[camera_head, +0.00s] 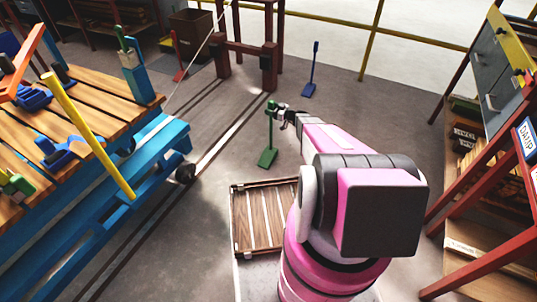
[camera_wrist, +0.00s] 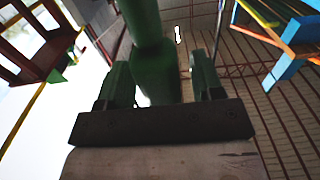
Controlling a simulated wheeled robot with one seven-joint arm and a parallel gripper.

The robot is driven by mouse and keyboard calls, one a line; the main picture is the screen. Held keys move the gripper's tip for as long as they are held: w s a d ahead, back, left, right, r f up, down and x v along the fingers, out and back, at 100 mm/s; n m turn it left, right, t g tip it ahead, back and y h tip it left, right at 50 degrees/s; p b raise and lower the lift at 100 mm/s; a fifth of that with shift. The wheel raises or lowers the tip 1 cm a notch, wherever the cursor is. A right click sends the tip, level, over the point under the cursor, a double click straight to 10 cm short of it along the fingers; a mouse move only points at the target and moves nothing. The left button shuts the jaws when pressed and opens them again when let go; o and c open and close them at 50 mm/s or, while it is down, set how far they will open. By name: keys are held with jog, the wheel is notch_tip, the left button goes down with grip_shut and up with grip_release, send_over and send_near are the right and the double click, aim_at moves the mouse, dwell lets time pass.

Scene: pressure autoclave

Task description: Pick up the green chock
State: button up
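The green chock (camera_head: 268,140) has an upright handle and a wide foot, and it stands near the middle of the head view. Whether its foot touches the floor is hard to tell. My gripper (camera_head: 281,114) is at the upper part of the handle, from the right. In the wrist view, the thick green handle (camera_wrist: 154,70) lies between the two fingers of my gripper (camera_wrist: 162,80). The fingers are apart, and slim gaps show beside the handle. No firm contact is visible.
A blue chock (camera_head: 311,72) and a red chock (camera_head: 178,60) stand farther back. A slatted wooden pallet (camera_head: 240,218) lies in front. A blue cart with a wooden top (camera_head: 110,88) fills the left, and a red-framed rack (camera_head: 468,190) stands right. Floor around the green chock is clear.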

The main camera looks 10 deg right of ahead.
grip_shut()
jog(key=shift+r, duration=0.15)
